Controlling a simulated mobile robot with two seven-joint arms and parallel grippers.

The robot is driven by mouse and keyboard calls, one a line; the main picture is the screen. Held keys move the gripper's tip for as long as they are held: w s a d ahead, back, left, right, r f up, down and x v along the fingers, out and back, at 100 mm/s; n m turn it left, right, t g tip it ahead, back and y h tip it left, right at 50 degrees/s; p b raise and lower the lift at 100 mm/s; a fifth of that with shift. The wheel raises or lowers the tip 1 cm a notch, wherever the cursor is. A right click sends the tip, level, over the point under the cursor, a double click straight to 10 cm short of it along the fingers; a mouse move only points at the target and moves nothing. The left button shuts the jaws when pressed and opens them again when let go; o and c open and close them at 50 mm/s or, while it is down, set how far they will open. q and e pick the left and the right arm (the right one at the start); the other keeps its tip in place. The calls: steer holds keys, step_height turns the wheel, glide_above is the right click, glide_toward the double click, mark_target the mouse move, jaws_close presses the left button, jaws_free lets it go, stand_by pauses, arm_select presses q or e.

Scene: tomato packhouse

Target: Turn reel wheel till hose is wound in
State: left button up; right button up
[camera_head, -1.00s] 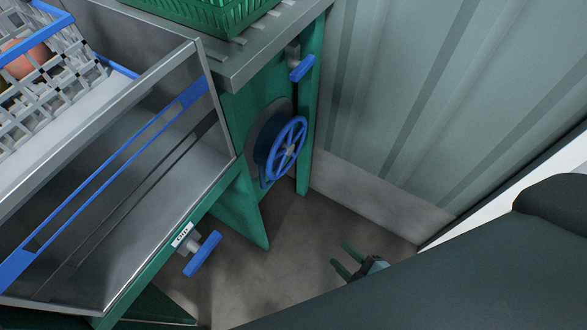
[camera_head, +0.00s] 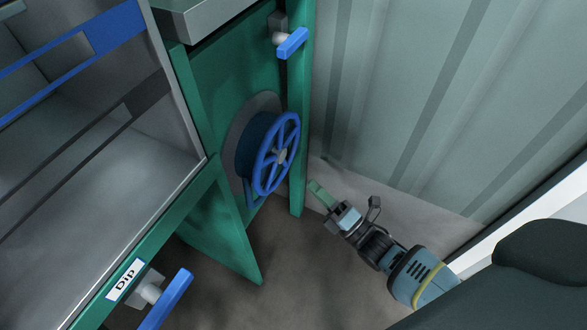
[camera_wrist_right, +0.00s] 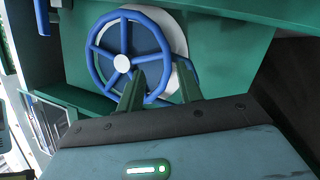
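The blue spoked reel wheel (camera_head: 276,154) is mounted on the green side panel, in front of a grey round plate. In the right wrist view the wheel (camera_wrist_right: 97,48) shows face-on with a pale hub. My right gripper (camera_head: 317,190) is just right of and below the wheel in the head view. No loose hose can be made out. My left gripper is not in view.
A blue lever (camera_head: 292,42) sits above the wheel. Another blue handle, beside a "Dip" label (camera_head: 124,279), sticks out at the lower left. The steel basin (camera_head: 100,190) is left, the corrugated wall (camera_head: 410,90) right. Bare floor (camera_head: 300,275) lies below.

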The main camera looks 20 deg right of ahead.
steer(key=b+x, duration=0.1)
steer(key=x, duration=0.6)
steer(key=shift+w+a+b, duration=0.2)
steer(key=shift+w+b, duration=0.1)
steer(key=shift+b, duration=0.05)
jaws_close()
